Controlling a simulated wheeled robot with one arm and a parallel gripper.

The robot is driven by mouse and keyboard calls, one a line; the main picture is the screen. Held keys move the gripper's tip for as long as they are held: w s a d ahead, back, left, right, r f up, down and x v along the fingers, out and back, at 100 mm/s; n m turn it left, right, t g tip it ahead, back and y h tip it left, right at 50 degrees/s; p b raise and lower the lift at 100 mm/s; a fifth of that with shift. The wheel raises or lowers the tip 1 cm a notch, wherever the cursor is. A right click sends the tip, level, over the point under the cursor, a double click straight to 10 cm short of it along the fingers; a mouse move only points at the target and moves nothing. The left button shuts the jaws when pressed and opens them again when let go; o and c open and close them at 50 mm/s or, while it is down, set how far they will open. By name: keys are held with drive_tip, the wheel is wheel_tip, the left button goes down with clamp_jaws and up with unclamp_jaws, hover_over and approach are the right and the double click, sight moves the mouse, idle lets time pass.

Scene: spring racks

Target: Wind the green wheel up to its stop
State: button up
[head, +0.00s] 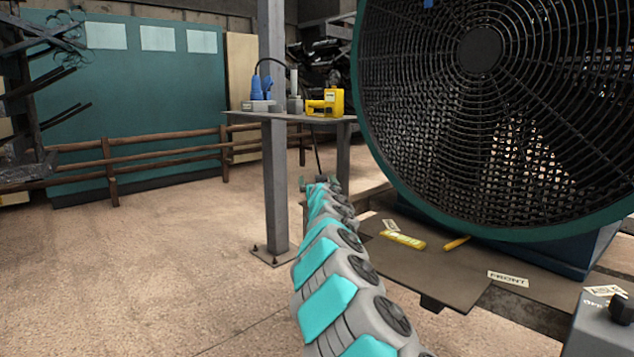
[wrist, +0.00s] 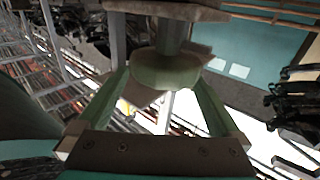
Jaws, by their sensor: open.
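In the wrist view a rounded pale green piece (wrist: 165,72), which looks like the green wheel, sits on a short grey-green shaft (wrist: 172,38) under a flat plate. My gripper (wrist: 162,88) is open, with one green finger on each side of this piece near the tips. I cannot tell whether either finger touches it. In the head view my grey and turquoise arm reaches forward, and my gripper (head: 320,184) is small and partly hidden at its far end. The wheel cannot be made out there.
A high table (head: 245,117) by a grey post (head: 274,170) carries blue items (head: 262,90) and a yellow device (head: 326,103). A large caged fan (head: 480,120) fills the right, above a brown bench (head: 440,268) with a yellow level (head: 402,239). Floor at left is clear.

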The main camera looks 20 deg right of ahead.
drive_tip(key=shift+s, duration=0.15)
drive_tip(key=shift+p+v, duration=0.3)
drive_tip(key=shift+v, duration=3.45)
